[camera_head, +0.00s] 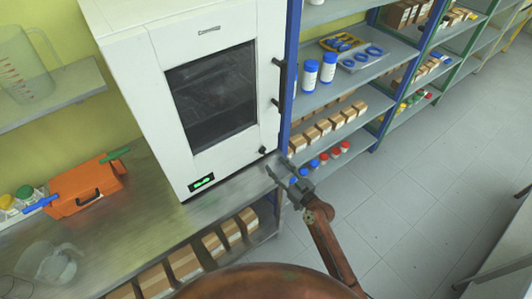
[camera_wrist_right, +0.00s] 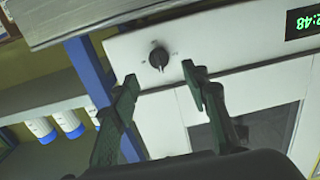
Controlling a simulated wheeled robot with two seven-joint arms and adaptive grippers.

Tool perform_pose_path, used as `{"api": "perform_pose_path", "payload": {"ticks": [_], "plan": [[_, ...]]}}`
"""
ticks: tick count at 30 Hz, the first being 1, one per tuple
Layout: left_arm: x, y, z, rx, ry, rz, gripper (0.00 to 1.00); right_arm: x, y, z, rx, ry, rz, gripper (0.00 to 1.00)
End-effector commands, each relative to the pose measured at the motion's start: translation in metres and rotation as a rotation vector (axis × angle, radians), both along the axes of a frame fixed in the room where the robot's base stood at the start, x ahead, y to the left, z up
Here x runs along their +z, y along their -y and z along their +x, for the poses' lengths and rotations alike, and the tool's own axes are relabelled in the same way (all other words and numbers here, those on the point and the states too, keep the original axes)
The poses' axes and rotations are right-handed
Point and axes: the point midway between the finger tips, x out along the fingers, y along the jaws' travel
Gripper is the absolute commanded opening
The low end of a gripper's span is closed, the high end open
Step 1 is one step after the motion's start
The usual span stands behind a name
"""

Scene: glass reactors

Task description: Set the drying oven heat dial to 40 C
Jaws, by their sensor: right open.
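The drying oven (camera_head: 213,80) is a white cabinet with a dark window, standing on a metal bench. Its heat dial (camera_head: 262,150) is a small black knob at the lower right of the front. The dial (camera_wrist_right: 158,57) also shows in the right wrist view, where the picture is turned over; its scale is too small to read. My right gripper (camera_head: 277,165) is open and empty, just right of and below the dial. In the wrist view the right gripper (camera_wrist_right: 160,78) has its fingertips apart, either side of the dial's line, not visibly touching it. My left gripper is out of view.
A green display (camera_head: 202,182) is at the oven's lower left. A blue shelf post (camera_head: 291,60) stands close right of the oven. An orange case (camera_head: 87,187) lies on the bench (camera_head: 140,235).

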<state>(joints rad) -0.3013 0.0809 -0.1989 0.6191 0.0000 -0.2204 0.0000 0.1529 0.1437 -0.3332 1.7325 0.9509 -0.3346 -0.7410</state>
Motion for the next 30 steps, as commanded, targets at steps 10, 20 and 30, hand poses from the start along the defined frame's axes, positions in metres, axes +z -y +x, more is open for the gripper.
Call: {"api": "perform_pose_path", "payload": {"ticks": [10, 20, 30], "plan": [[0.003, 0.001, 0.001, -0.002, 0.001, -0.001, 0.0, 0.004, -0.027, 0.041, -0.006, 0.012, 0.01, 0.42], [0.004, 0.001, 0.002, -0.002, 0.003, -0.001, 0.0, 0.002, -0.045, 0.066, -0.007, 0.009, 0.008, 0.42], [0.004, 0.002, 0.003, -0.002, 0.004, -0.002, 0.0, 0.002, -0.046, 0.067, -0.007, 0.01, 0.007, 0.37]]}}
